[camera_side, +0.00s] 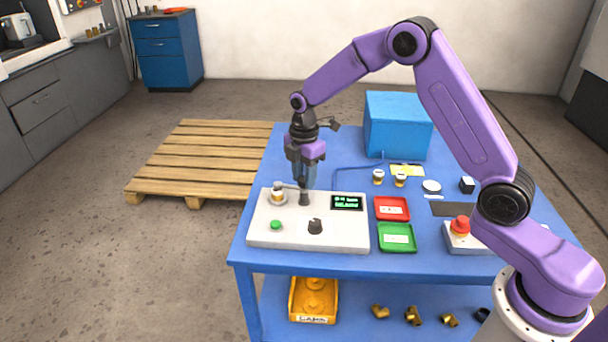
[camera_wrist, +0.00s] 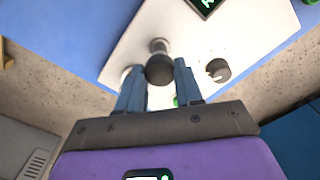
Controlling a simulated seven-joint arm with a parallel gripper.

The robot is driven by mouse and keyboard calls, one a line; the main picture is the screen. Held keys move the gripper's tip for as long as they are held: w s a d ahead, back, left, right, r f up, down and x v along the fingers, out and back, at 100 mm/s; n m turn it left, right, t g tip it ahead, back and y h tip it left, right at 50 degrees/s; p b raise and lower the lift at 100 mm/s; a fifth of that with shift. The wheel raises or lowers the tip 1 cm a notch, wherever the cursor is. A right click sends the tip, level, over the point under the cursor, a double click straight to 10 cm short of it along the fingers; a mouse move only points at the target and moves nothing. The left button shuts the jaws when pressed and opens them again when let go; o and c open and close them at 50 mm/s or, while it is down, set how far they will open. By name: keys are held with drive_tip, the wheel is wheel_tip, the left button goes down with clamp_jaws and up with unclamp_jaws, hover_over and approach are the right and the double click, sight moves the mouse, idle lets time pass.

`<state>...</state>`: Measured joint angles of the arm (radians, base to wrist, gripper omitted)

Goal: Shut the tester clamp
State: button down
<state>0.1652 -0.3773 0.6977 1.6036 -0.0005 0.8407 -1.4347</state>
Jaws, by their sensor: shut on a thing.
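The tester (camera_side: 340,235) is a pale box on the blue table, with a small lit screen (camera_side: 347,203), a green button (camera_side: 276,225) and a black knob (camera_side: 315,227). A brass-and-white valve (camera_side: 278,190) stands at its back left. The clamp's dark handle (camera_side: 304,198) stands beside the valve, with a thin bar running toward it. My gripper (camera_side: 309,184) points down and is shut on the clamp handle. In the wrist view the handle's dark round end (camera_wrist: 160,69) lies between my fingers (camera_wrist: 158,80). The fingers partly hide the valve there.
A red tray (camera_side: 392,208) and a green tray (camera_side: 397,238) lie right of the tester. Two more valves (camera_side: 389,179) stand behind them. A blue box (camera_side: 398,125) is at the back, and a red emergency button (camera_side: 461,225) is at right.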

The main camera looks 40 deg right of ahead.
drive_tip(key=shift+r+n, duration=0.1)
drive_tip(key=shift+n, duration=0.5)
drive_tip(key=c, duration=0.7)
unclamp_jaws()
drive_tip(key=shift+c, duration=0.2)
wheel_tip(320, 180, up, 17)
drive_tip(key=shift+r, duration=0.2)
drive_tip(key=shift+a, duration=0.1)
